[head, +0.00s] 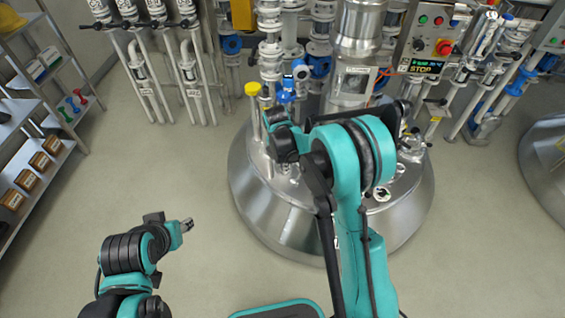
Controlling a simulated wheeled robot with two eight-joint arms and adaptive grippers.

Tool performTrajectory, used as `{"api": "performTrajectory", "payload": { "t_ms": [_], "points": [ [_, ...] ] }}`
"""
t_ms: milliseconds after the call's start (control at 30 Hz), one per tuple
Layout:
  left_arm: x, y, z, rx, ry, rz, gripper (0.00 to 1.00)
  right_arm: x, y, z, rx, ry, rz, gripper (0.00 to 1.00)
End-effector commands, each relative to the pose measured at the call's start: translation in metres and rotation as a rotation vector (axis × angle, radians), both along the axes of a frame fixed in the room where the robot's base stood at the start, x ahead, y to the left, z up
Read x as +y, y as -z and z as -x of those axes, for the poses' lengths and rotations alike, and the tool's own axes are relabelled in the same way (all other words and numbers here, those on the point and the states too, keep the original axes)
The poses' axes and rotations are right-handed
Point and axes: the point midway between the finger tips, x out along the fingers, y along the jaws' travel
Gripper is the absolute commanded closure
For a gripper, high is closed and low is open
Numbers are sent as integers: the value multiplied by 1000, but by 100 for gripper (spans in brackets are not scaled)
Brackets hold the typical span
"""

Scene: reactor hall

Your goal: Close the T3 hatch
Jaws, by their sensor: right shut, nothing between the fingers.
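A large steel reactor vessel (275,222) stands in the middle, its domed top crowded with pipes and fittings. I cannot make out a T3 label, and my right arm covers much of the top. A round fitting (412,148) at the right of the top may be the hatch; its state is unclear. My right gripper (272,117) is over the left part of the vessel top, near a yellow-capped post (254,90). It is shut and empty. My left gripper (188,225) is low over the floor, left of the vessel and apart from it; its fingers are too small to judge.
A control box (430,45) with a red button and a lit display stands behind the vessel at right. Pipes and valves (190,70) line the back. A shelf (40,150) holds boxes at left. Another steel vessel (548,165) is at the right edge. The floor between is clear.

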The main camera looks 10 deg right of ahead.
Motion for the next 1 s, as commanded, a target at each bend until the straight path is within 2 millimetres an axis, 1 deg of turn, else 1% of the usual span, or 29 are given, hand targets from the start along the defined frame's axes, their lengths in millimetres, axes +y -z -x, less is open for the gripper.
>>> {"api": "performTrajectory", "payload": {
  "t_ms": [33,167,300,400,500,867,1000],
  "points": [
    [0,8,0,0,0,0,60,-1,16,-1,0,1,0,100],
    [0,20,0,0,0,0,60,-4,44,-3,0,1,0,100],
    [0,25,0,0,0,0,60,-24,31,-13,0,4,0,100],
    [0,27,0,0,0,0,60,-32,25,-17,-1,3,-1,100],
    [0,28,0,0,0,0,60,-36,22,-20,-1,1,-1,100],
    [0,27,0,0,0,0,60,-37,20,-20,1,1,-4,100],
    [0,23,0,0,0,0,60,-44,15,-24,13,4,-26,100]
  ]
}}
